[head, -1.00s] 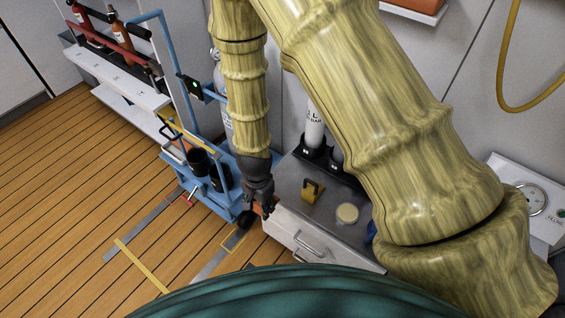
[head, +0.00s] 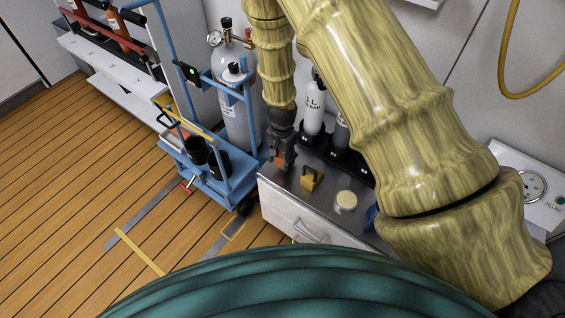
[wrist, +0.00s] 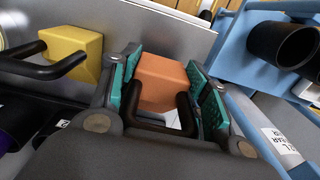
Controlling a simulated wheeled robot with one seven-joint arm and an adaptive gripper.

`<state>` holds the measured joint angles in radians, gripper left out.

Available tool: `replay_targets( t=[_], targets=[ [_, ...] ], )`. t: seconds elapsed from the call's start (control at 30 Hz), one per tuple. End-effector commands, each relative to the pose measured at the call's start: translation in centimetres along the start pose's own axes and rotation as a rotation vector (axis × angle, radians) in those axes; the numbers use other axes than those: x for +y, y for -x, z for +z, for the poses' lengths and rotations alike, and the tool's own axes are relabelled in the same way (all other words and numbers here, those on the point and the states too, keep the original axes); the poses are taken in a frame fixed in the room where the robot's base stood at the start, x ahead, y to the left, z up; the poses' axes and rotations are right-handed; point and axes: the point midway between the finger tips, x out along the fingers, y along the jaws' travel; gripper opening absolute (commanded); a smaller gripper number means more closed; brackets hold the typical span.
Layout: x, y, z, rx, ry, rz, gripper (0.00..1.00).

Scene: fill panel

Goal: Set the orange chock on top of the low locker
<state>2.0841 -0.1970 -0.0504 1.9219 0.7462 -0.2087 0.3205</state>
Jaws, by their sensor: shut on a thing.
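The orange chock (wrist: 162,80) has a black handle and sits between the teal pads of my gripper (wrist: 168,100) in the wrist view. My gripper is shut on it. In the head view my gripper (head: 282,158) is over the left end of the low locker (head: 280,200), and a little of the orange chock (head: 281,158) shows between the fingers. The low locker is white with a grey metal top. I cannot tell whether the chock touches the top.
A yellow chock (head: 312,178) with a black handle and a round cream lid (head: 346,200) are on the locker top. Small cylinders (head: 314,108) stand along its back. A blue cart (head: 205,170) with a large grey cylinder (head: 236,110) is close on the left.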

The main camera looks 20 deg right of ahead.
Motion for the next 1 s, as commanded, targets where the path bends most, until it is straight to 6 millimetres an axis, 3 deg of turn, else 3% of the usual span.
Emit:
replay_targets(
  t=[0.17, 0.47, 0.83, 0.87, 0.97, 1.0],
  targets=[
    [0.0, -0.3, -0.6, -0.001, 0.0, 0.0, 0.12],
    [0.0, -3.4, -0.6, -0.002, -0.001, 0.001, 0.12],
    [0.0, -3.8, -0.6, -0.001, 0.0, 0.0, 0.12],
    [0.0, -3.7, -0.6, -0.001, 0.0, 0.0, 0.52],
    [0.0, -3.7, -0.6, -0.001, 0.0, 0.0, 0.7],
    [0.0, -3.7, -0.6, -0.001, 0.0, 0.0, 0.7]
  ],
)
